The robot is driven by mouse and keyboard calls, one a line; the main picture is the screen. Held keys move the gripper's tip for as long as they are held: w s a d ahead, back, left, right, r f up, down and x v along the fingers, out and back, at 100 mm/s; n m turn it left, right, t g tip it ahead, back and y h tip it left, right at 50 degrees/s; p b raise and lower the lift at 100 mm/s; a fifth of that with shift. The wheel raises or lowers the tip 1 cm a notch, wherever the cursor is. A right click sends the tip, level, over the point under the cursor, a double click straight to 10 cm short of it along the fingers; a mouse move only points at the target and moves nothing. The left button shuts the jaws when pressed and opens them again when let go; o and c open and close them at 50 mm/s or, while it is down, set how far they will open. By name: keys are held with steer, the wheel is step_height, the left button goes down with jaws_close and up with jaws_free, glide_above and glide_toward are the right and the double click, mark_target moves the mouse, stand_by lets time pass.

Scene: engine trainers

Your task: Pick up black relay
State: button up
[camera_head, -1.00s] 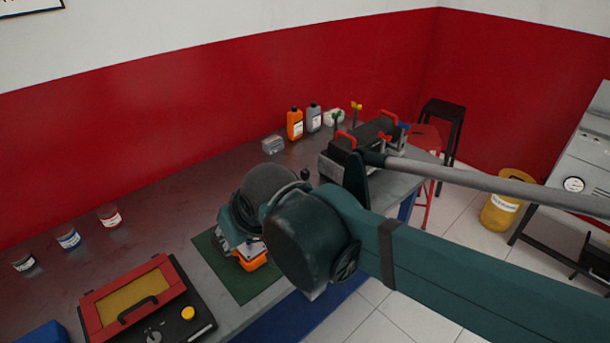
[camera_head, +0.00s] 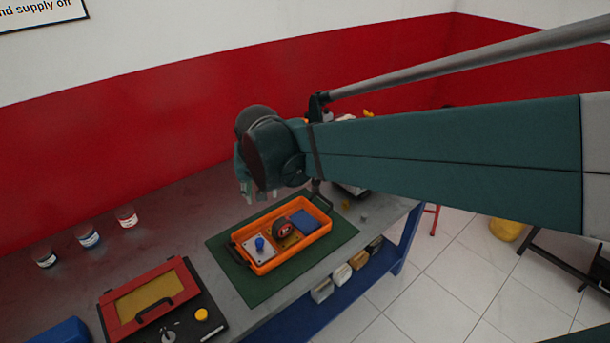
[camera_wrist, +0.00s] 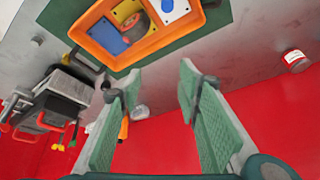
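I cannot surely pick out a black relay in either view. An orange tray (camera_head: 262,268) lies on a green mat (camera_head: 226,262) on the bench; the tray also shows at the top of the wrist view (camera_wrist: 98,52). In it are a white plate with a blue knob (camera_head: 260,243), a dark round piece with red (camera_head: 283,229), a blue block (camera_head: 304,222) and a yellow plate (camera_head: 290,242). My gripper (camera_head: 261,195) is raised above and behind the tray. In the wrist view my gripper (camera_wrist: 160,80) has its fingers wide apart with nothing held.
A red-framed case (camera_head: 112,310) stands left of the mat. Several small jars (camera_head: 89,238) stand along the wall. A small grey cube (camera_head: 364,217) lies right of the mat. My arm hides much of the bench's far end.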

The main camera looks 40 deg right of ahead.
steer(key=w+d+f+m+g+h+p, duration=0.1)
steer(key=w+d+f+m+p, duration=0.15)
steer(key=w+d, duration=0.35)
steer(key=w+d+f+m+g+h+p, duration=0.15)
steer(key=w+d+m, duration=0.25)
steer(key=d, duration=0.5)
steer(key=w+d+f+m+g+p, duration=0.1)
steer(key=d+f+m+p, duration=0.1)
steer(key=d+f, duration=0.2)
steer(key=w+d+f+m+g+p, duration=0.1)
steer(key=w+d+f+m, duration=0.1)
steer(key=d+f, duration=0.3)
steer(key=d+m, duration=0.1)
steer(key=d, duration=0.3)
steer(key=shift+d+p, duration=0.4)
steer(key=shift+f, duration=0.15)
steer(key=shift+x, duration=1.2)
steer(key=shift+s+b+x, duration=0.15)
steer(key=shift+b+x, duration=0.2)
steer(key=shift+x, duration=0.95)
steer(key=shift+s+b+x, duration=0.2)
steer(key=shift+b+x, duration=0.15)
steer(key=shift+x, duration=0.95)
